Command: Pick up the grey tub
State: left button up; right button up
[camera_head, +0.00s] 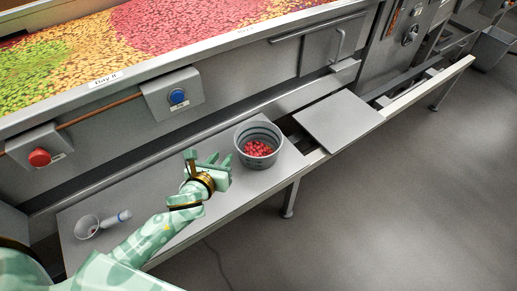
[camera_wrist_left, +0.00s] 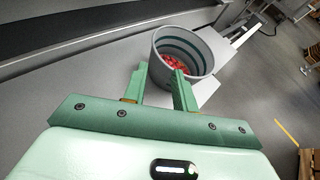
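The grey tub (camera_head: 243,131) stands upright on the low metal bench, with red candies (camera_head: 258,148) inside. My left gripper (camera_head: 208,160) is just left of the tub in the head view, open and empty. In the left wrist view the tub (camera_wrist_left: 207,50) lies just beyond the two spread fingers (camera_wrist_left: 160,72). One finger overlaps the tub's near wall there. I cannot tell whether it touches the wall or reaches inside the rim. My right gripper is in neither view.
A white scoop (camera_head: 87,227) with a blue-grey handle lies at the bench's left end. A flat metal plate (camera_head: 338,120) is right of the tub. The candy drum's wall, with a blue button (camera_head: 177,96) and red button (camera_head: 39,157), rises behind. Open floor (camera_head: 400,200) lies in front.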

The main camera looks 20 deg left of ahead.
pick_arm(q)
jog(key=b+x, duration=0.2)
jog(key=x, duration=0.3)
jog(key=b+x, duration=0.2)
jog(key=x, duration=0.2)
jog(key=b+x, duration=0.2)
jog(key=x, duration=0.3)
jog(key=shift+w+a+f+b, duration=0.2)
jog(key=shift+a+f+b, duration=0.2)
jog(key=shift+f, duration=0.05)
jog(key=shift+w, duration=0.45)
jog(key=shift+r, duration=0.15)
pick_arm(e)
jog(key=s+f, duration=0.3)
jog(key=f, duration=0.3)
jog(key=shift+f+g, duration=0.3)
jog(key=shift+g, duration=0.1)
pick_arm(q)
jog(key=shift+s, duration=0.1)
jog(key=shift+c, duration=0.3)
grip_shut()
